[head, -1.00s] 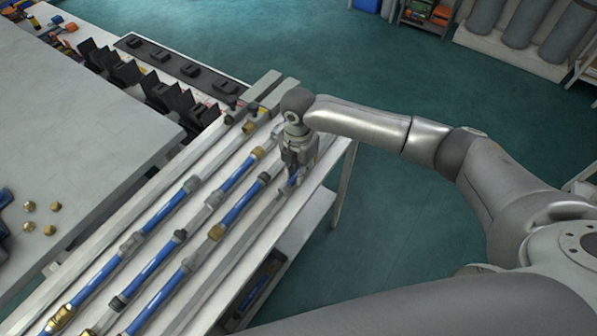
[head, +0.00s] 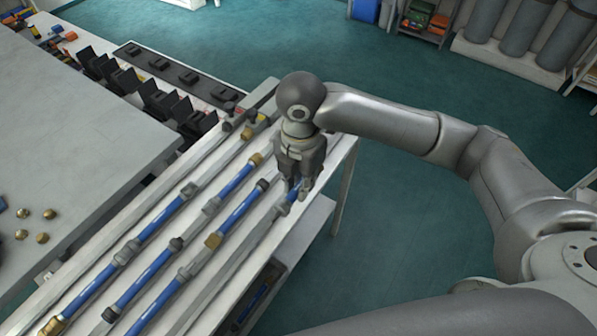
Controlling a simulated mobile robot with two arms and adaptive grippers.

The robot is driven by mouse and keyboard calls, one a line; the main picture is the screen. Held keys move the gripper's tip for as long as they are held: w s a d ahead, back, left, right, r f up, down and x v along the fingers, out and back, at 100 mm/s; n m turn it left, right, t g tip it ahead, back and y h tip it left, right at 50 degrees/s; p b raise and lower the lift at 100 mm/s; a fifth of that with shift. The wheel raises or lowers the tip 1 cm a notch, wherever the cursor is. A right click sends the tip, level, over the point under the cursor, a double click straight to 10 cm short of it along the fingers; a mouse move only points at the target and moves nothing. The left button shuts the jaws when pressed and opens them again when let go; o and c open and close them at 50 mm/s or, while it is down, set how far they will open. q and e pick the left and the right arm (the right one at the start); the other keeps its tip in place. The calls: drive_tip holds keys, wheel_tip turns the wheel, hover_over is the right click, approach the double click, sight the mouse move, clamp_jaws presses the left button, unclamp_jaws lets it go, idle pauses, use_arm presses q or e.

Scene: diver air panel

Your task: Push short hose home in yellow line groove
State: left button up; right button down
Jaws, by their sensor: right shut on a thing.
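My right gripper (head: 297,188) is shut on a short blue hose (head: 292,195) at the right side of the panel. Most of the hose is hidden by the fingers; a grey end fitting shows just below them. The hose is at or just over the rightmost groove (head: 240,248); I cannot tell how deep it sits. No yellow marking on this groove can be made out. My left gripper is not in view.
Several blue hoses with grey and brass fittings (head: 231,215) lie in the neighbouring grooves to the left. A grey table (head: 80,130) with brass fittings (head: 42,238) stands at left. Black holders (head: 160,103) line the back. A shelf lies below the panel's right edge.

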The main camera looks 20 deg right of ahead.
drive_tip(key=s+a+r+p, duration=0.1)
drive_tip(key=s+r+p, duration=0.4)
drive_tip(key=r+p, duration=0.2)
drive_tip(key=shift+a+r+p, duration=0.15)
drive_tip(key=shift+r+p, duration=0.15)
drive_tip(key=shift+r, duration=0.4)
